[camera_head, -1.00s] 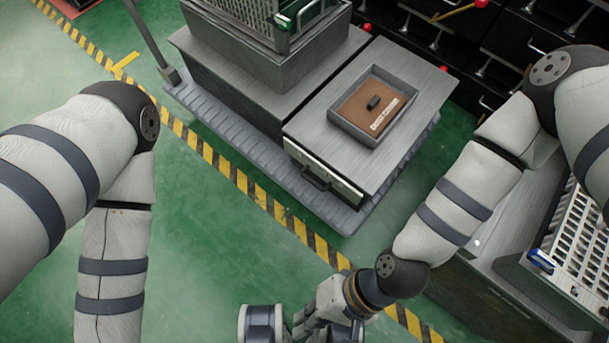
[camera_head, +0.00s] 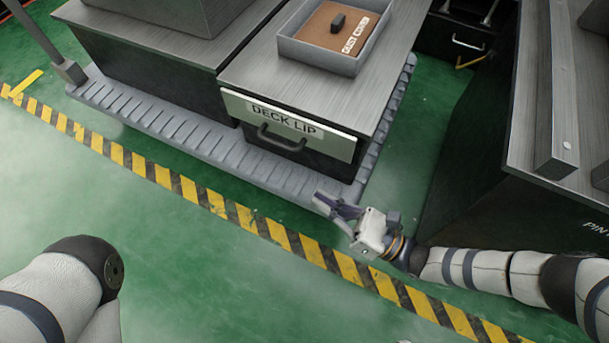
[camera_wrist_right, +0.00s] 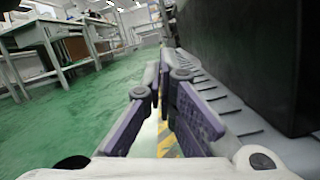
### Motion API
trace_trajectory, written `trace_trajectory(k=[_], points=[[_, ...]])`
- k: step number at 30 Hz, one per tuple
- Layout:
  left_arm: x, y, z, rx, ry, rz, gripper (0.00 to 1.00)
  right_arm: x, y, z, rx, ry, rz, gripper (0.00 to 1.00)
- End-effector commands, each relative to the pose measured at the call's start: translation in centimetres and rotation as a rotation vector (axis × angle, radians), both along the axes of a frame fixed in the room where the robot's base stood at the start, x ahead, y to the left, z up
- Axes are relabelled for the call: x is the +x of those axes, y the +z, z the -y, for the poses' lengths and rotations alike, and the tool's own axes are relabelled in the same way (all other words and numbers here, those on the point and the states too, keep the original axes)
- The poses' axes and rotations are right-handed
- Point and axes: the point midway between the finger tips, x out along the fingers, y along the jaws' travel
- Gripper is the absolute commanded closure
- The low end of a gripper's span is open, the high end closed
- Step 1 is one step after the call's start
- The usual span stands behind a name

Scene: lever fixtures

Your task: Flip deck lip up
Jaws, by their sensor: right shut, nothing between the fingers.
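The deck lip (camera_head: 289,122) is a pale panel labelled "DECK LIP" on the front of a grey-topped cabinet in the head view. It hangs down against the cabinet front and has a dark handle (camera_head: 282,138) below the label. My right gripper (camera_head: 322,202) is low in front of the cabinet, below and to the right of the handle, apart from it. In the right wrist view its fingers (camera_wrist_right: 163,80) are shut with nothing between them. The dark cabinet side stands to their right. My left gripper is out of view; only part of my left arm shows.
A grey tray (camera_head: 333,56) with a small dark block (camera_head: 337,23) sits on the cabinet top. A ribbed grey base (camera_head: 200,135) surrounds the cabinet foot. A second workbench (camera_head: 560,120) stands at the right. The green floor (camera_head: 200,260) in front is clear, crossed by yellow-black tape.

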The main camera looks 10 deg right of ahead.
Motion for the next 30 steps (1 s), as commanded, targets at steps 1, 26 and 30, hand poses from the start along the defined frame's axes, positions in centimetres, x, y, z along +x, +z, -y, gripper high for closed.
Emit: trace_trajectory(k=[1,26,30], points=[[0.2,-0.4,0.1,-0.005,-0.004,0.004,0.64,0.1,-0.3,0.4,-0.007,-0.007,0.014,1.00],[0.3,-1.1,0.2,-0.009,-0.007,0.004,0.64,5.3,1.8,-6.1,-0.010,-0.007,0.029,1.00],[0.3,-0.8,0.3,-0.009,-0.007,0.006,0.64,6.5,3.6,-6.9,-0.013,-0.008,0.029,1.00]])
